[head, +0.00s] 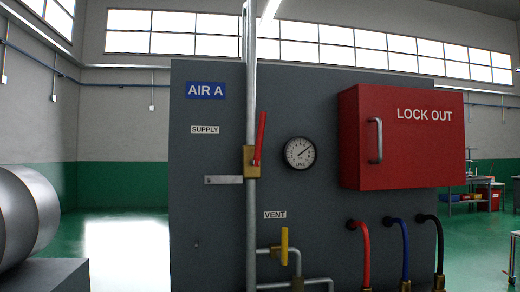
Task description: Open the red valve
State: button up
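The red valve has a long red lever (260,138) on a brass body (251,162), set on a vertical metal pipe (250,105) below the SUPPLY label. Its lever points up, nearly along the pipe, with its top leaning slightly right. Nothing touches the lever. My gripper is not in view.
A grey panel marked AIR A (206,90) carries the pipe, a LINE gauge (299,153), a yellow VENT handle (284,246) and a protruding red LOCK OUT box (400,150). Red, blue and black hoses hang below the box.

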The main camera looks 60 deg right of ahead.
aim_at(256, 161)
jog(key=k+l, duration=1)
jog(key=l, duration=0.15)
jog(key=k+l+u, duration=0.1)
jog(key=k+l, duration=0.9)
jog(key=l, duration=0.1)
